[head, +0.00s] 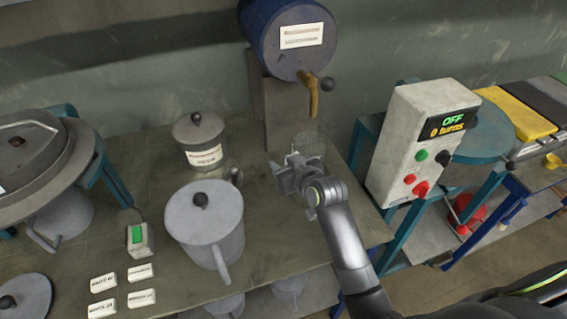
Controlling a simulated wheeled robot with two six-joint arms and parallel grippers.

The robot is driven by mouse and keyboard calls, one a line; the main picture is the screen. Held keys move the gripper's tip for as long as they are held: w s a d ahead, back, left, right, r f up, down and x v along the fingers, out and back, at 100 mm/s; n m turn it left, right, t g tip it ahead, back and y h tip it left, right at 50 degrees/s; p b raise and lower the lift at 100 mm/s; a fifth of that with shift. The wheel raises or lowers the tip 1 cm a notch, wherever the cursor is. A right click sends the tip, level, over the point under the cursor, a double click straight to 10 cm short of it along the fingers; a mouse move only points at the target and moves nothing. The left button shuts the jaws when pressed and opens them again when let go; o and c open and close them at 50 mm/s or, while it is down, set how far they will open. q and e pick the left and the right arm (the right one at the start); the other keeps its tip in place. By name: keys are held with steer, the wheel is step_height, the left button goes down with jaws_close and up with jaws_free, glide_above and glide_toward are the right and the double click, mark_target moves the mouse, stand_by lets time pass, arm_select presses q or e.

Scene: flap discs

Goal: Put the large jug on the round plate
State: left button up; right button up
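A large grey jug (204,226) with a lid and a dark knob stands upright on the workbench, left of centre, its handle toward the front. A round teal plate (487,133) shows at the right, behind the control box that partly hides it. My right gripper (292,170) is over the bench, to the right of the jug and apart from it, below the tap of the blue drum. Its fingers are small and seen from behind, so whether they are open is unclear. My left gripper is out of view.
A smaller lidded pot (201,143) stands behind the jug. The control box (419,140) reads OFF, 0 turns. A blue drum (290,38) with a tap is at the back. White labels (122,290) and a green-screened device (139,240) lie left of the jug.

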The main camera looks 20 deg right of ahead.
steer(key=shift+r, duration=0.15)
steer(key=v, duration=1.2)
stand_by(0.4)
